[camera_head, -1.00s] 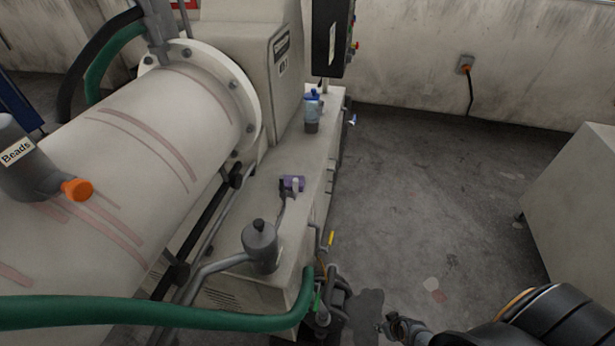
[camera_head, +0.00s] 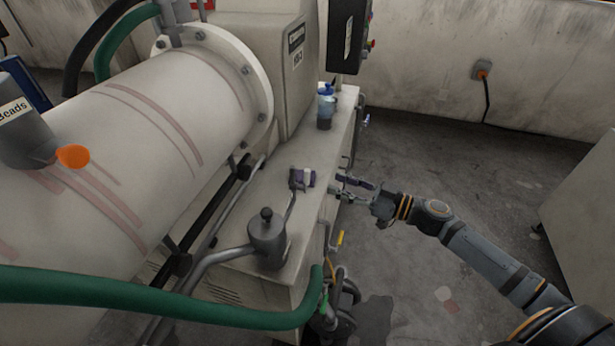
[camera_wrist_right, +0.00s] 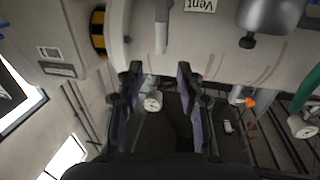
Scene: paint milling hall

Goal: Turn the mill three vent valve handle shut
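My right gripper (camera_head: 342,188) reaches in from the lower right, beside the right side of the mill's bench (camera_head: 340,120). Its fingers are apart and empty. In the right wrist view the open fingers (camera_wrist_right: 160,78) show purple inner pads, with nothing between them. A "Vent" label (camera_wrist_right: 200,5) sits at the top of that view on the pale mill body, beside a grey pipe (camera_wrist_right: 162,25). In the head view a small yellow handle (camera_head: 340,238) is on pipework below the gripper. I cannot tell which handle is the vent valve's. My left gripper is not visible.
A purple and grey fitting (camera_head: 302,178) and a grey pot (camera_head: 267,235) stand on the bench. A blue-topped bottle (camera_head: 325,105) is farther back. A green hose (camera_head: 160,310) crosses the front. The floor (camera_head: 430,160) to the right is mostly clear.

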